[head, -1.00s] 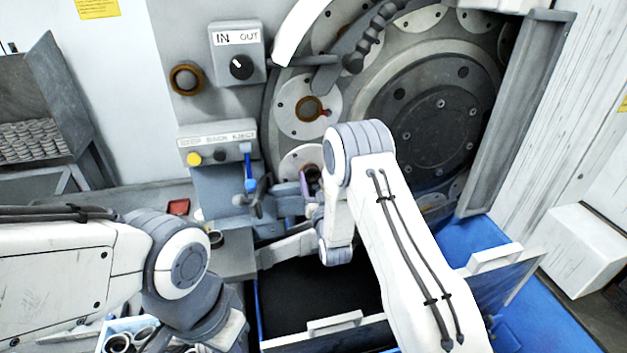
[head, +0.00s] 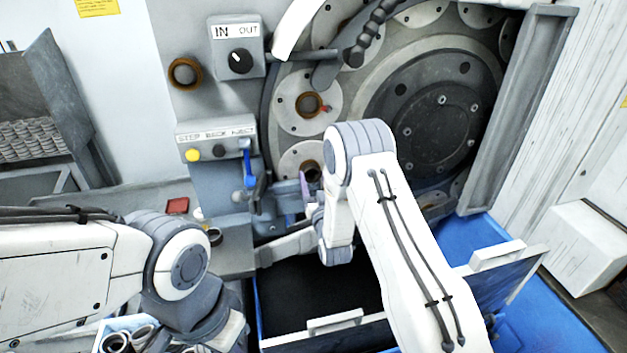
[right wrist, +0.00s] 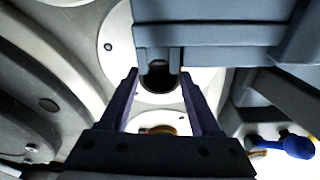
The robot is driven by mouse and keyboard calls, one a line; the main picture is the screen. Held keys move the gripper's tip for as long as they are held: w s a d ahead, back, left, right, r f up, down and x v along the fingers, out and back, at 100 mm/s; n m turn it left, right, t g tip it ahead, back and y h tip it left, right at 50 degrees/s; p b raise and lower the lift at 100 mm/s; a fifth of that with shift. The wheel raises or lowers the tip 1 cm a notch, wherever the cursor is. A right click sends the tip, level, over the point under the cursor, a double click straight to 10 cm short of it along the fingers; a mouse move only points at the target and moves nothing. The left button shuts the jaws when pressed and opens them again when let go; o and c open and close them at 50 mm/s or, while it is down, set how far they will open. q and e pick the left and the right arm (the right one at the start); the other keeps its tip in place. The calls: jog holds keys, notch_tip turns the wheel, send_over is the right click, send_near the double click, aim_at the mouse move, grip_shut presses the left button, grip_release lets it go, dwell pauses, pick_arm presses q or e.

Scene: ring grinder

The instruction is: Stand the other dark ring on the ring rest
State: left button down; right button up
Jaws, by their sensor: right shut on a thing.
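My right gripper (head: 305,183) is at the lower pale disc (head: 290,157) of the machine, mostly hidden behind my right arm in the head view. It is shut on a dark ring (head: 312,171). In the right wrist view the dark ring (right wrist: 158,76) lies between the tips of the two purple-grey fingers (right wrist: 159,78), in front of the pale disc and beside grey prongs. Another dark ring (head: 215,237) is on the grey ledge left of the machine. I cannot make out the ring rest for certain. My left gripper is outside the head view; only its arm shows.
A brown ring (head: 310,105) sits in the upper disc. A control box (head: 217,139) and blue-handled lever (head: 249,172) are left of my right gripper. A dark open bin (head: 320,290) lies below. A blue-edged box (head: 118,327) with rings is at bottom left.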

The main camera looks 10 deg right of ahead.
jog(key=shift+f+b, duration=0.1)
jog(key=shift+b, duration=0.55)
dwell(1.5)
jog(key=o, duration=1.1)
jog(key=o, duration=0.5)
jog(key=shift+c, duration=0.2)
jog(key=shift+s, duration=0.15)
jog(key=s+b, duration=0.2)
jog(key=s, duration=0.7)
jog(key=shift+s, duration=0.35)
dwell(1.2)
